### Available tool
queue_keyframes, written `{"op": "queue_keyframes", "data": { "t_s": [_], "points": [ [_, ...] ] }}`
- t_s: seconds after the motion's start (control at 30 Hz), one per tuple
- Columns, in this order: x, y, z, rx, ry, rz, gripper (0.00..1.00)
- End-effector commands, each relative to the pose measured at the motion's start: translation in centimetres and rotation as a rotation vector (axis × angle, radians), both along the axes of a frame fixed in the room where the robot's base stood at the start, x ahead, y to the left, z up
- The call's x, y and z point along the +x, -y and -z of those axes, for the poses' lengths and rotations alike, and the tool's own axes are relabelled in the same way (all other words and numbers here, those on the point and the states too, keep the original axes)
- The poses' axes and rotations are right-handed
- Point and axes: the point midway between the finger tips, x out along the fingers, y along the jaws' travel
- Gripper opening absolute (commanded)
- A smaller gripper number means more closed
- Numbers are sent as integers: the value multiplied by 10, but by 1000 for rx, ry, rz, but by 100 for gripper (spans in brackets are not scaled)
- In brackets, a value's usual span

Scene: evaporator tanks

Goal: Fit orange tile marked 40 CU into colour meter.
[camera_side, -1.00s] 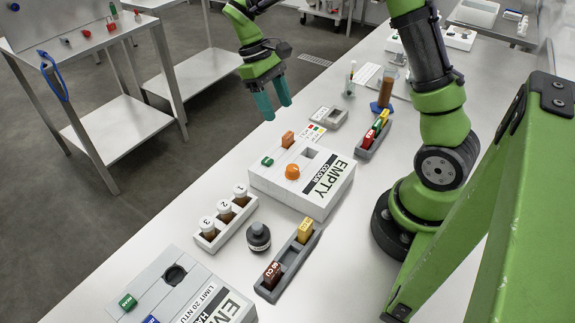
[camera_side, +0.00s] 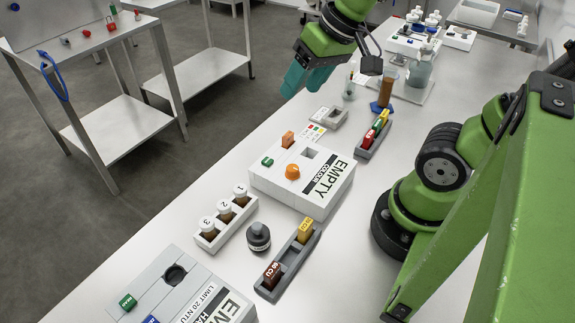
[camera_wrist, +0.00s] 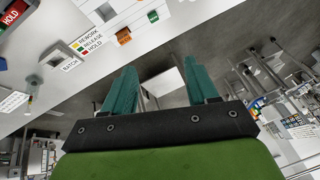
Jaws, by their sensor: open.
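The colour meter (camera_side: 325,200) is a white box labelled EMPTY COLOUR, in the middle of the bench. An orange block (camera_side: 288,139) stands on its far left edge; it also shows in the wrist view (camera_wrist: 124,37). I cannot read its mark. A dark square well (camera_side: 310,153) in the meter's top looks empty. An orange dome (camera_side: 292,172) sits nearer the front. The grey rack (camera_side: 286,258) holds a yellow tile (camera_side: 305,230) and a brown 80 CU tile (camera_side: 272,274), with a gap between. My gripper (camera_side: 303,88) is open and empty, above and beyond the meter.
The haze meter (camera_side: 185,290) is at the near left. A coloured block rack (camera_side: 375,134), a brown cylinder (camera_side: 386,88) and glassware stand behind.

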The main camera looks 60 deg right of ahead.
Motion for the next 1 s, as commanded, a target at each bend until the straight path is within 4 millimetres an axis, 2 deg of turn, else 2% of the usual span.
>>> {"op": "queue_keyframes", "data": {
  "t_s": [0.1, 0.23, 1.0],
  "points": [
    [-16, -5, 1, 53, 112, 52, 58],
    [-23, -8, 3, 86, 171, 82, 58],
    [-24, -8, 3, 91, 182, 88, 58]
  ]
}}
